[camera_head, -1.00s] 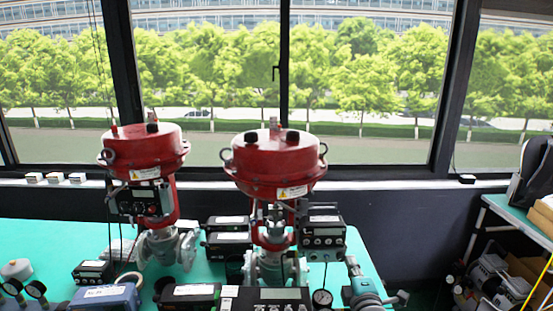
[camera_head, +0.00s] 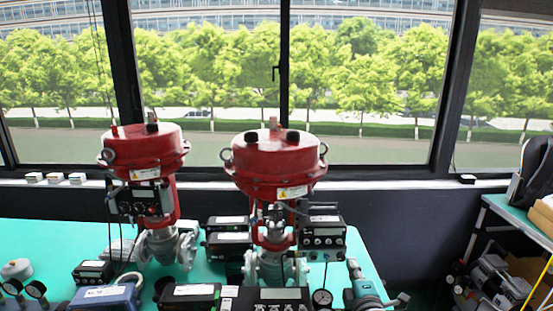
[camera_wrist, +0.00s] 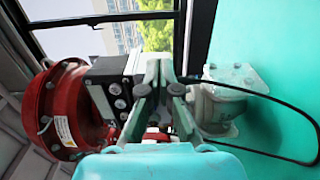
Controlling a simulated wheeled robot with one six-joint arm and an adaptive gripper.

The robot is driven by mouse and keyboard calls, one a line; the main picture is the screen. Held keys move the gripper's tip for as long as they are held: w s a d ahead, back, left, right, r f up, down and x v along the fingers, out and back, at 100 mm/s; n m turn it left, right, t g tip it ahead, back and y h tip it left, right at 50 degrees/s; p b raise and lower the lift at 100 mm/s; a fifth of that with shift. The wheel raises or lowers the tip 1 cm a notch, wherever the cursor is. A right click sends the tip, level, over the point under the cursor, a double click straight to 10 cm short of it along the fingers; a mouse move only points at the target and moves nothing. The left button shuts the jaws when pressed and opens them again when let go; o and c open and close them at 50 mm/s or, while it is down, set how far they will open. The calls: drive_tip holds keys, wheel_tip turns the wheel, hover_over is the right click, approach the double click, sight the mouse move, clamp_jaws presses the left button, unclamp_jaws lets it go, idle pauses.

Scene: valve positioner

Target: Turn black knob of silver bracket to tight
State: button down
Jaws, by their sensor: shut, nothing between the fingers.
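My gripper (camera_wrist: 159,70) is at the centre of the wrist view, with its two grey-green fingers shut together and nothing seen between them. It overlaps the right edge of a dark positioner box (camera_wrist: 103,98) with small round black knobs on its face. I cannot tell whether it touches the box. I cannot single out the silver bracket or its black knob with certainty. In the head view, silver metalwork (camera_head: 273,213) sits under the right red actuator (camera_head: 275,168), beside a positioner box (camera_head: 323,233). My gripper is not clearly visible there.
A second red actuator (camera_head: 145,155) stands at the left on the green bench (camera_head: 40,235). A grey valve body (camera_wrist: 225,100) and a looping black cable (camera_wrist: 300,110) lie right of my fingers in the wrist view. Gauges and instruments crowd the bench front.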

drive_tip(key=s, duration=0.6)
idle(0.3)
drive_tip(key=w+r, duration=0.2)
drive_tip(key=w, duration=0.4)
drive_tip(key=shift+a+r, duration=0.25)
drive_tip(key=shift+r, duration=0.05)
idle(0.4)
drive_tip(key=shift+a+f, duration=0.1)
drive_tip(key=shift+f, duration=1.05)
idle(1.0)
